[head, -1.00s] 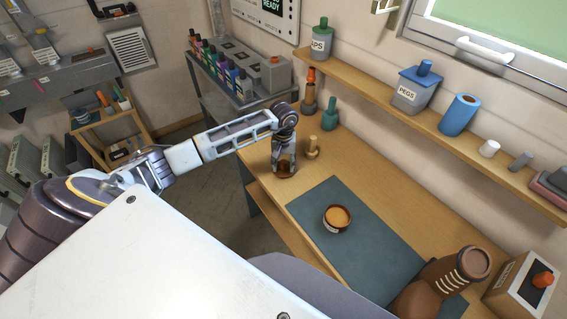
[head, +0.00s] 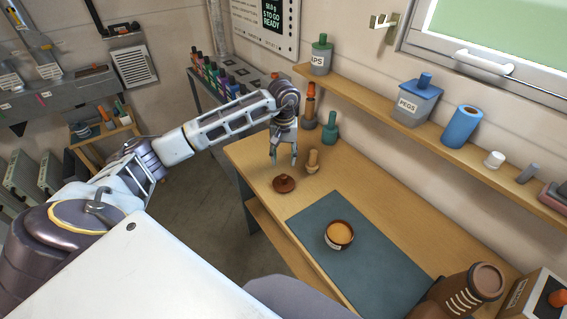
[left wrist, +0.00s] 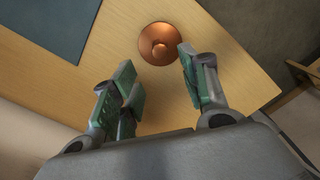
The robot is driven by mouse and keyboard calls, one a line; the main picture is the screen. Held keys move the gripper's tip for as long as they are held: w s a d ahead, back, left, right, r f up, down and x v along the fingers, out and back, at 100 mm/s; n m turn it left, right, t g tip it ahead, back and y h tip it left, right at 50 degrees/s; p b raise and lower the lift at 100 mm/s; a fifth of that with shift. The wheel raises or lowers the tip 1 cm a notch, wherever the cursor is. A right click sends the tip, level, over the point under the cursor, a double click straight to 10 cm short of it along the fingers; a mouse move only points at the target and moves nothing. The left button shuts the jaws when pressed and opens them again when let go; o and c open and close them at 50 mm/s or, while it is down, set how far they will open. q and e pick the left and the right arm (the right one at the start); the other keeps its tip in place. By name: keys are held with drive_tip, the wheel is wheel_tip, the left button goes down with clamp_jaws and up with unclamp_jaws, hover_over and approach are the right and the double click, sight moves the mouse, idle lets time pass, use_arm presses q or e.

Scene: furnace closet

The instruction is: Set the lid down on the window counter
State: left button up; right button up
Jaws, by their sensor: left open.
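The brown round lid (head: 284,184) with a small knob lies on the wooden window counter (head: 375,182), near its left end. My left gripper (head: 283,160) is above the lid, apart from it, with its fingers spread and empty. In the left wrist view the lid (left wrist: 159,44) lies flat on the wood beyond the open fingertips (left wrist: 157,75), knob up. An open round tin (head: 339,235) with orange-tan contents stands on the blue-grey mat (head: 365,265). My right gripper is not in view.
A wooden stamp-like piece (head: 312,162) and a teal bottle (head: 330,128) stand close to the right of my left gripper. A brown boot (head: 470,290) stands at the counter's near right. A wall shelf (head: 400,115) with jars runs above the counter.

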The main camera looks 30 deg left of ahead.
use_arm(q)
drive_tip(key=shift+r, duration=0.5)
